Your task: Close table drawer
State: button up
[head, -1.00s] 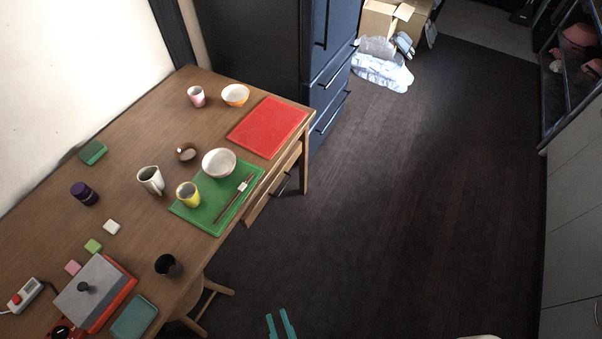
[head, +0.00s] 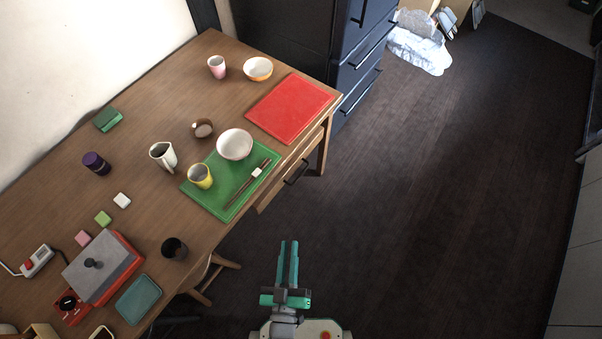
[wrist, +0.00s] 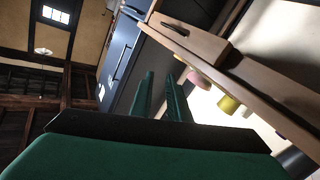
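The wooden table (head: 134,180) fills the left of the head view. Its drawer (head: 267,197), under the front edge by the green and red mats, juts out partly open. A dark handle (head: 297,174) sits on the drawer front. In the wrist view the drawer (wrist: 193,40) sticks out from the table's edge, ahead and to the right of the fingers. My gripper (head: 289,243) has teal fingers with a narrow gap between them and nothing in it. It is apart from the drawer, in front of the table and below the handle in the head picture.
A green mat (head: 229,202) with a bowl, cup and cutlery lies above the drawer, beside a red mat (head: 290,108). A dark cabinet with handles (head: 358,70) stands past the table's far end. A chair (head: 215,276) is partly under the table. The dark floor (head: 430,220) at right is clear.

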jog(key=w+a+f+n+t+h, duration=0.1)
jog(key=w+f+n+h, duration=0.2)
jog(key=w+f, duration=0.65)
jog(key=n+h, duration=0.2)
send_near(301, 174)
jog(key=shift+t, duration=0.4)
jog(key=x, duration=0.6)
jog(key=f+x, duration=0.1)
jog(key=x, duration=0.3)
jog(key=shift+w+f, duration=0.1)
jog(key=shift+w, duration=0.05)
grip_shut()
jog(key=shift+d, duration=0.1)
